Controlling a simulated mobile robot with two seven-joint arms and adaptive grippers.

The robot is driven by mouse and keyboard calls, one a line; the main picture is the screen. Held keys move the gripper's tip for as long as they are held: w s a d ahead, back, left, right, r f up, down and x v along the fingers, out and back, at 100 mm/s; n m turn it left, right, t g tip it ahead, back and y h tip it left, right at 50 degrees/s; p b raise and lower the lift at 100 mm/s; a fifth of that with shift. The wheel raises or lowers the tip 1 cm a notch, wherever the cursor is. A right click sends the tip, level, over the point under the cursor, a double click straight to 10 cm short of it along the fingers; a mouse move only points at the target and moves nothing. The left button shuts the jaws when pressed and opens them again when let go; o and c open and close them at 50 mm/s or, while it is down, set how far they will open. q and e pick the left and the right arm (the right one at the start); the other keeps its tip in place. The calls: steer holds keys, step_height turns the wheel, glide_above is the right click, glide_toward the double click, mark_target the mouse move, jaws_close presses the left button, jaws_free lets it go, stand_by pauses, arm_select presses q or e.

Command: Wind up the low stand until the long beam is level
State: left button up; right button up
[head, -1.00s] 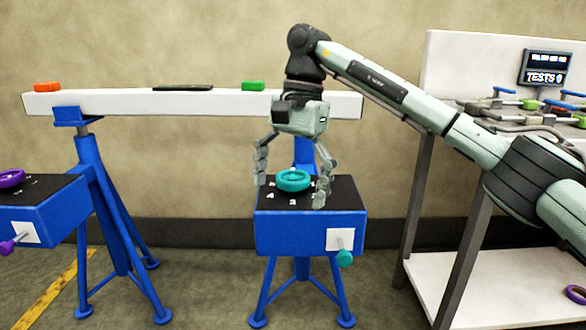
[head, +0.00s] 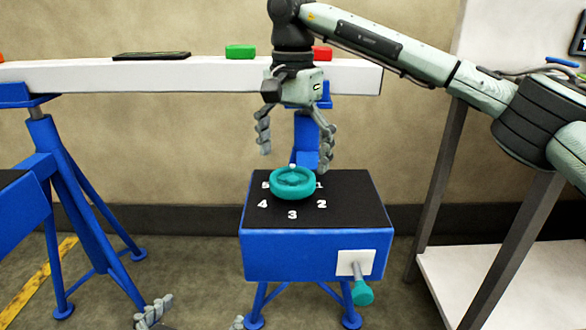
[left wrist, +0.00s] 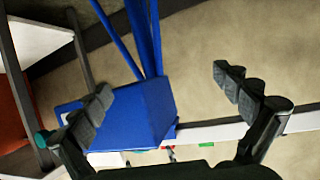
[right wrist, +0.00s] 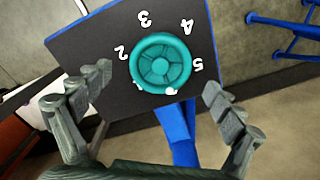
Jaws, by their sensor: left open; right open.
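The long white beam (head: 90,75) spans two blue stands in the head view; I cannot judge its exact tilt. The right stand's blue box (head: 305,255) has a black top with a teal handwheel (head: 292,184) ringed by numbers. A teal knob (head: 362,292) sticks out of its front. My right gripper (head: 296,158) is open above and behind the wheel, apart from it. The wheel also shows in the right wrist view (right wrist: 161,63), just beyond the fingers. My left gripper (head: 195,316) is open and empty, low at the front; the box shows in the left wrist view (left wrist: 145,110).
The left blue stand (head: 75,190) has splayed legs; part of its box shows at the left edge. A black strip (head: 152,56), a green block (head: 240,51) and a red block (head: 322,53) sit on the beam. A bench (head: 480,260) stands at the right.

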arm_select(q)
steer(key=shift+w+d+r+t, duration=0.3)
steer(key=shift+d+r, duration=0.1)
steer(key=shift+r, duration=0.1)
arm_select(e)
steer(key=shift+f, duration=1.45)
steer(key=shift+w, duration=0.1)
steer(key=c, duration=1.1)
steer(key=shift+c, duration=0.2)
arm_select(q)
steer(key=shift+a+f, duration=0.1)
